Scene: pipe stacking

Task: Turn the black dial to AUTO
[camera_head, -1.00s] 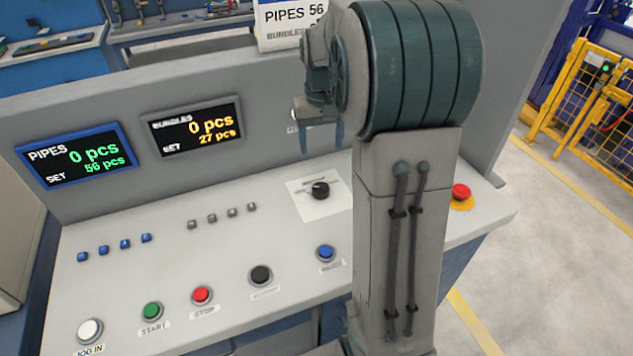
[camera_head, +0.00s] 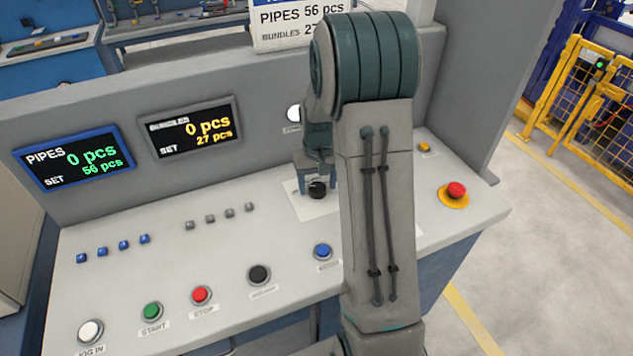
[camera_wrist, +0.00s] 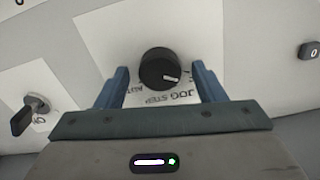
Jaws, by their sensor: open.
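The black dial (camera_head: 317,190) sits on a white label plate on the sloped console. In the wrist view the dial (camera_wrist: 157,68) lies between the two blue fingers, and its white pointer mark faces lower right. Lettering reading JOG, STEP and part of AUTO shows on the plate below it, partly hidden by my gripper. My gripper (camera_wrist: 160,78) is open, with one finger on each side of the dial and visible gaps between. In the head view my gripper (camera_head: 318,184) is at the dial, pointing down; whether it touches is unclear.
A blue button (camera_head: 323,251) is in front of the dial, and a red emergency button (camera_head: 455,190) is to the right. Two displays (camera_head: 73,159) stand on the back panel. In the wrist view a key switch (camera_wrist: 30,112) is at left and a small dark button (camera_wrist: 309,50) at right.

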